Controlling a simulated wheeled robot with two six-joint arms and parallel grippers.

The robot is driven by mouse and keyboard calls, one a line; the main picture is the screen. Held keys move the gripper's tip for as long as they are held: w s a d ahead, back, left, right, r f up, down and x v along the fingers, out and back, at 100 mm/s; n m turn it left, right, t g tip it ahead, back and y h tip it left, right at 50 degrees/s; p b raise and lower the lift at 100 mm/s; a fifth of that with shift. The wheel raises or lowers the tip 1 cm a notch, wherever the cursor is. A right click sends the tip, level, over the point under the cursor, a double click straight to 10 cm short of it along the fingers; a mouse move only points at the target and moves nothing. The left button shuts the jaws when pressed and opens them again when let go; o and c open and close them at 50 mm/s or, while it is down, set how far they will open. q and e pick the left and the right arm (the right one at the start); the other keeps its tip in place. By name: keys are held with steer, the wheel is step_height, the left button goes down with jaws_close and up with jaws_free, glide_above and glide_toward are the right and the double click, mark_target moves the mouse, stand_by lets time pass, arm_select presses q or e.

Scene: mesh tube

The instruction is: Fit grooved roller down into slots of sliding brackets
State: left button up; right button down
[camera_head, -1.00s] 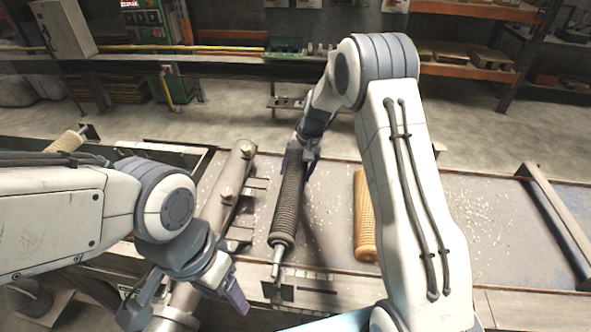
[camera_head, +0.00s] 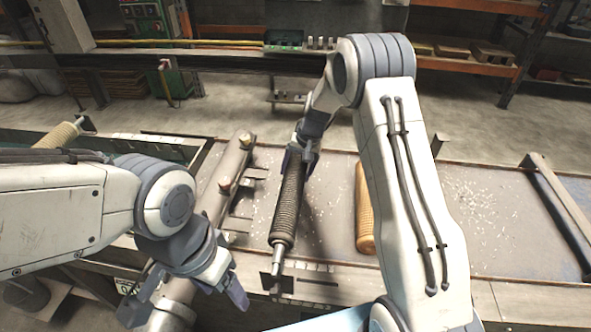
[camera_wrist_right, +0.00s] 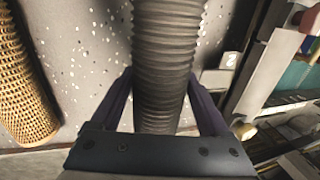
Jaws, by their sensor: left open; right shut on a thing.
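The dark grooved roller (camera_head: 286,205) lies lengthwise over the table, its near metal shaft end by a small dark bracket (camera_head: 276,283) at the table's front edge. I cannot tell whether the shaft sits in the bracket's slot. My right gripper (camera_head: 298,158) is shut on the roller's far part. In the right wrist view the ribbed roller (camera_wrist_right: 166,60) runs between the two fingers (camera_wrist_right: 162,100). The far bracket is hidden behind my right gripper. My left gripper (camera_head: 192,303) is open and empty, left of the roller's near end, over a grey pipe.
A tan mesh tube (camera_head: 364,208) lies right of the roller, partly behind my right arm. A grey pipe (camera_head: 225,180) with knobs lies to the left. A dark rail (camera_head: 560,215) bounds the table's right side. White bits are scattered on the tabletop (camera_head: 490,210).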

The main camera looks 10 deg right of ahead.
steer(key=shift+d+b+x, duration=0.2)
steer(key=shift+b+x, duration=0.5)
steer(key=shift+x, duration=0.3)
steer(key=shift+d+b+x, duration=0.25)
steer(key=shift+b+x, duration=0.45)
steer(key=shift+x, duration=0.3)
steer(key=shift+f, duration=0.1)
jaws_free()
steer(key=shift+s, duration=0.1)
steer(key=shift+s+f, duration=0.1)
